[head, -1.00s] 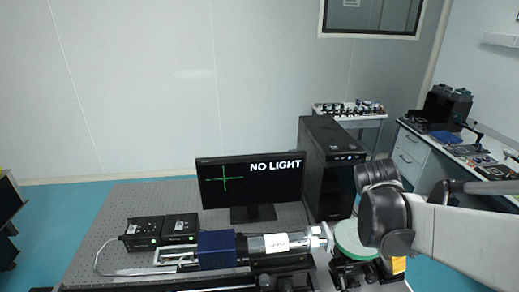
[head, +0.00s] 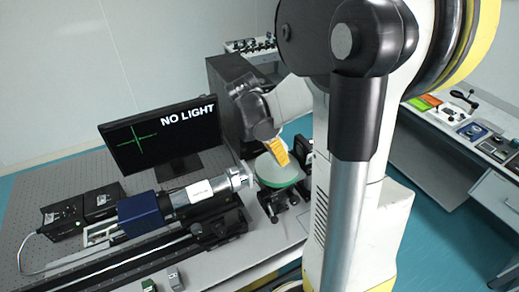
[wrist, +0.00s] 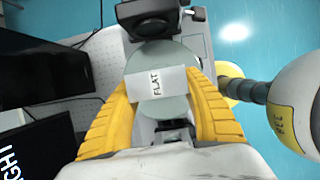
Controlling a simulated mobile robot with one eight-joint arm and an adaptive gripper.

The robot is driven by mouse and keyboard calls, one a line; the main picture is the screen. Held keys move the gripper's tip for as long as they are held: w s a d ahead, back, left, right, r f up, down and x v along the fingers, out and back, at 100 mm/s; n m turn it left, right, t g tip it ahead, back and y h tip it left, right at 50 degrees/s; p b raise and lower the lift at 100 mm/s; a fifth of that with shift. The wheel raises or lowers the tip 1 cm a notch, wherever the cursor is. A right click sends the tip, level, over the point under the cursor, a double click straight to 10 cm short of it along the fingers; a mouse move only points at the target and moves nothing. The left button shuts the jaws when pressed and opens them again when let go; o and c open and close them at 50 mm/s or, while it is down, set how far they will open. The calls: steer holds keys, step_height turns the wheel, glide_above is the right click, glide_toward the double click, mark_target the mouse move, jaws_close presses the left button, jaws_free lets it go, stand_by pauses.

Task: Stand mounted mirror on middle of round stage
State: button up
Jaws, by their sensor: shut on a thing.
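The round stage (head: 278,174), a pale disc with a green rim, stands at the right end of the optical rail. It also shows behind the held part in the wrist view (wrist: 146,62). My gripper (head: 277,152) is above the stage's back part, its yellow fingers pointing down. In the wrist view my gripper (wrist: 160,88) has its fingers on both sides of the mounted mirror (wrist: 168,82), whose white top reads FLAT. The jaws are shut on it. The mirror is hidden in the head view. Whether its base touches the stage, I cannot tell.
A blue and silver tube instrument (head: 180,198) lies left of the stage, its end close to the stage's edge. A monitor (head: 160,135) reading NO LIGHT and a black computer tower (head: 230,100) stand behind. Black hardware (wrist: 150,22) stands beside the stage.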

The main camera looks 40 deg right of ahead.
mark_target(274, 157)
steer(key=shift+f, duration=1.85)
steer(key=shift+f+b, duration=0.1)
steer(key=shift+b, duration=0.25)
steer(key=o, duration=1.3)
steer(key=s+p+v, duration=0.1)
steer(key=p+v, duration=0.1)
steer(key=v, duration=0.9)
steer(key=s+a+r+m+t+y, duration=0.2)
steer(key=a+m+t, duration=0.2)
steer(key=a+m, duration=0.3)
steer(key=s+a+r+m+t+y, duration=0.2)
steer(key=a+m, duration=0.6)
steer(key=a, duration=0.6)
steer(key=shift+s+a+t, duration=0.2)
steer(key=shift+s+t, duration=0.55)
steer(key=shift+t, duration=0.35)
